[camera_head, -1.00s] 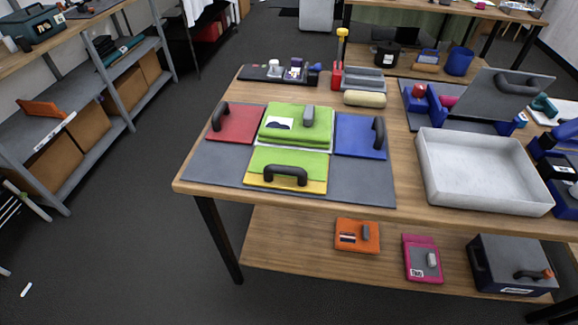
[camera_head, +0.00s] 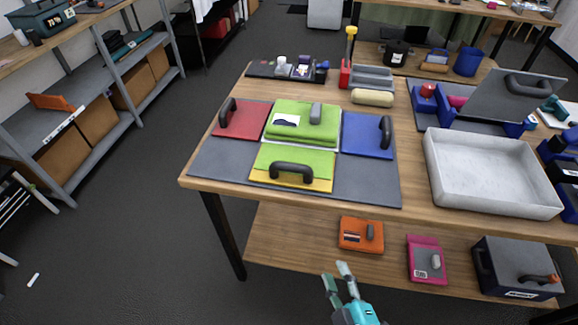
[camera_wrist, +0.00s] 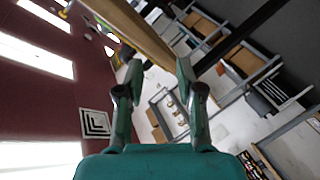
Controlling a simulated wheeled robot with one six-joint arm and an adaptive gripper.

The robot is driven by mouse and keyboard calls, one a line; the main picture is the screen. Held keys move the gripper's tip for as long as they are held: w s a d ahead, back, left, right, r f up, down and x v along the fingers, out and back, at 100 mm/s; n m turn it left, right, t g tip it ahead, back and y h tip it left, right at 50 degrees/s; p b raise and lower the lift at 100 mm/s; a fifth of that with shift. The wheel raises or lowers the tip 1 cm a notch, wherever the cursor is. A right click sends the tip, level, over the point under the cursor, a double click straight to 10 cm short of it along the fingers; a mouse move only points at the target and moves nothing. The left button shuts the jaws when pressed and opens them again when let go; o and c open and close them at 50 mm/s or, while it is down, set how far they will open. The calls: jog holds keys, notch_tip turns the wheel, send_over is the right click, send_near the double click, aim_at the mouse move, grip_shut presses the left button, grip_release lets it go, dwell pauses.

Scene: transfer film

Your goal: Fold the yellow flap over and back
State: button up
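In the head view, the near flap lies on the grey mat (camera_head: 370,182) on the table. The flap is green on top (camera_head: 312,160) with a yellow near strip (camera_head: 264,178) and a black arched handle (camera_head: 291,170). My gripper (camera_head: 338,274) is low in the head view, in front of the table's near side and well apart from the flap. In the wrist view my gripper (camera_wrist: 152,75) shows two teal fingers spread apart with nothing between them. The flap cannot be made out in the wrist view.
A green padded stack (camera_head: 301,132), a red flap (camera_head: 240,122) and a blue flap (camera_head: 366,140) adjoin the near flap. A white tray (camera_head: 436,190) stands to the right. The lower shelf holds an orange board (camera_head: 350,237), a pink board (camera_head: 424,245) and a grey box (camera_head: 510,252).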

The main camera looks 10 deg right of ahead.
jog(key=w+a+r+n, duration=0.3)
jog(key=w+r, duration=0.1)
jog(key=w, duration=0.4)
jog(key=n, duration=0.4)
send_near(290, 171)
jog(key=shift+t, duration=0.3)
jog(key=w, duration=0.3)
jog(key=w+f, duration=0.1)
jog(key=w, duration=0.3)
jog(key=w+a+f, duration=0.1)
jog(key=w, duration=0.3)
jog(key=shift+w+f, duration=0.15)
jog(key=shift+f, duration=0.05)
grip_shut()
